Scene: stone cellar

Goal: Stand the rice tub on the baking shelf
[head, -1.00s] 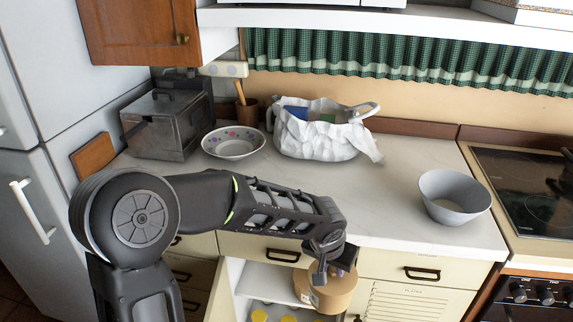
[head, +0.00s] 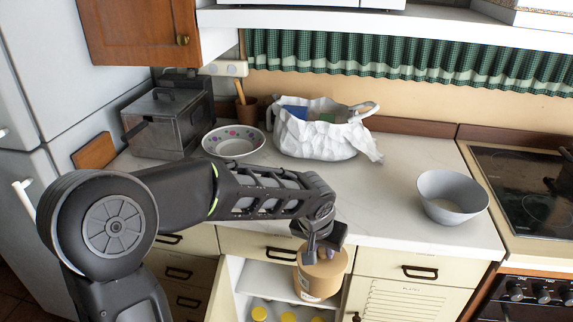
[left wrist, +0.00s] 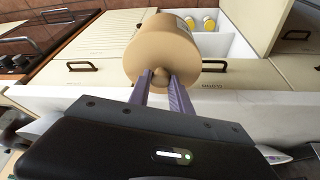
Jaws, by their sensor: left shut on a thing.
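The tan tub with a pale label (head: 322,275), which I take to be the rice tub, hangs roughly upright in front of the open cupboard below the counter. My left gripper (head: 318,252) is above it, shut on its lid knob. In the left wrist view, the two fingers (left wrist: 160,82) pinch the small knob on the tub's round lid (left wrist: 160,52). The open cupboard has a white shelf board (head: 268,280) behind and left of the tub; no label naming it as the baking shelf is readable. My right gripper is not in view.
Several yellow-lidded jars (head: 289,318) stand low in the cupboard. Closed drawers (head: 420,268) flank the opening. On the counter (head: 350,205) above are a grey bowl (head: 452,197), a white bag (head: 315,137) and a patterned bowl (head: 233,142). A hob (head: 525,190) is at the right.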

